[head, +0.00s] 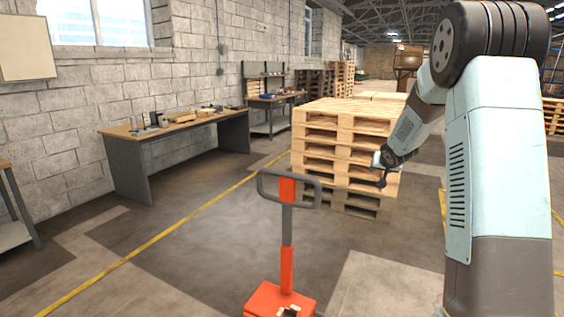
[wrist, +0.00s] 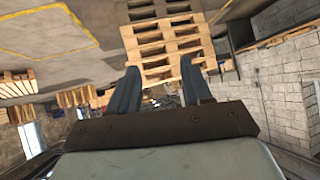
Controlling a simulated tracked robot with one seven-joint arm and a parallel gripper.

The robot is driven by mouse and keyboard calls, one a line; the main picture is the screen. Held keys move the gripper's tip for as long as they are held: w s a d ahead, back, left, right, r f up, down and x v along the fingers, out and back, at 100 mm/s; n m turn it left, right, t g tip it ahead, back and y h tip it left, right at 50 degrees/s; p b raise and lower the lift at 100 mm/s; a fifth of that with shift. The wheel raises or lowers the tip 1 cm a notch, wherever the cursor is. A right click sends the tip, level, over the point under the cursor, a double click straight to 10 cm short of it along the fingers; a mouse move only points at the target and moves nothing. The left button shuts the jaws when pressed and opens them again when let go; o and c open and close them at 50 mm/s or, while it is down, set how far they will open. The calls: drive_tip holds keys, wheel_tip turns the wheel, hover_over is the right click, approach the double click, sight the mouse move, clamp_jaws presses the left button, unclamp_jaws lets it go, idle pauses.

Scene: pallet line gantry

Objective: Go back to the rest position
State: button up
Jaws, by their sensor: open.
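My gripper (head: 381,177) is at the end of my raised arm, in front of the right side of a pallet stack in the head view. In the wrist view my gripper (wrist: 158,82) shows two dark blue fingers standing apart, with nothing between them but the background. It holds nothing. The wooden pallet stack (head: 325,137) stands upright on the floor behind my gripper. It also shows beyond the fingertips in the wrist view (wrist: 160,50). Whether my gripper touches the stack is not clear; it looks apart in the wrist view.
An orange pallet jack (head: 281,299) with a grey loop handle stands in front of the stack. A workbench (head: 180,123) with small items lines the block wall at left, and a second bench (head: 270,101) stands behind it. Floor between the yellow line and the jack is clear.

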drive_tip(key=s+a+r+g, duration=0.1)
drive_tip(key=s+a+r, duration=0.1)
drive_tip(key=s+r, duration=0.45)
drive_tip(key=s+a+r+h, duration=0.1)
drive_tip(key=s+a+r, duration=0.15)
drive_tip(key=s, duration=0.65)
drive_tip(key=s+a+r+g, duration=0.1)
drive_tip(key=s+r, duration=0.4)
drive_tip(key=s, duration=0.3)
drive_tip(key=s+a+f+n+g+y, duration=0.1)
drive_tip(key=s+a, duration=0.2)
drive_tip(key=s, duration=1)
drive_tip(key=s+a+f+n+g+y, duration=0.1)
drive_tip(key=s+a, duration=0.3)
drive_tip(key=s, duration=1)
drive_tip(key=shift+s+n+g, duration=0.25)
drive_tip(key=shift+n+g, duration=0.25)
